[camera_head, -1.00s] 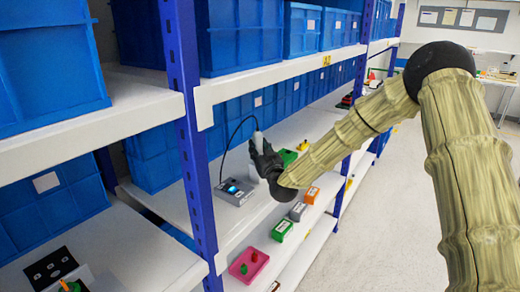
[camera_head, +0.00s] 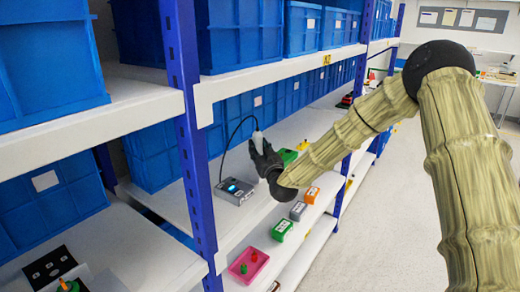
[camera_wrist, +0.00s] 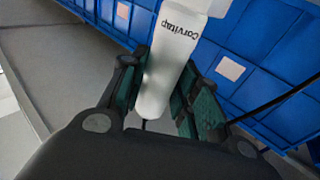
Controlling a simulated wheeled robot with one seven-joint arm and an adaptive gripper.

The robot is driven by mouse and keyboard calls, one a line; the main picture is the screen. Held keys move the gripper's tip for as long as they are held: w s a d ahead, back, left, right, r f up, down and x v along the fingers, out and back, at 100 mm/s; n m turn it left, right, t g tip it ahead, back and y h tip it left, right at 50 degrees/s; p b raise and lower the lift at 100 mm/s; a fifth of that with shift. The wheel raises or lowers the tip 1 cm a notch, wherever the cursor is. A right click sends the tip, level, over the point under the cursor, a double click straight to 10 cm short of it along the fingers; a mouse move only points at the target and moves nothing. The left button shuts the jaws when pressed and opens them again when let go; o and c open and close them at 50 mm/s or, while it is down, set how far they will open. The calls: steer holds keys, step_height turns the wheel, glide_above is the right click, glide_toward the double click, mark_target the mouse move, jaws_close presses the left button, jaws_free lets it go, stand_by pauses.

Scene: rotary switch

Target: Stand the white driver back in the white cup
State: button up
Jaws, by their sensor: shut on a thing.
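The white driver (camera_head: 258,138) stands roughly upright in my gripper (camera_head: 260,152), above the middle shelf. A thin black cable loops from its top. In the wrist view the driver (camera_wrist: 168,75) shows dark lettering on its body and sits between the two green-padded fingers of my gripper (camera_wrist: 165,100), which are shut on it. The white cup (camera_head: 254,176) seems to be the pale shape just below my gripper, mostly hidden by the gripper. I cannot tell whether the driver's lower end touches it.
A grey control box (camera_head: 235,190) with a lit blue screen is left of my gripper. A green box (camera_head: 288,157) is to the right. A blue shelf upright (camera_head: 190,140) stands nearer. The upper shelf (camera_head: 260,82) runs overhead, with blue bins (camera_head: 160,155) behind.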

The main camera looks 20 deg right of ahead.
steer(key=o, duration=0.7)
steer(key=shift+f, duration=0.1)
steer(key=shift+s, duration=0.1)
steer(key=s, duration=0.4)
steer(key=s+f, duration=0.1)
steer(key=s, duration=0.6)
steer(key=shift+s+d+f, duration=0.2)
steer(key=shift+s+d, duration=0.1)
steer(key=shift+s, duration=0.05)
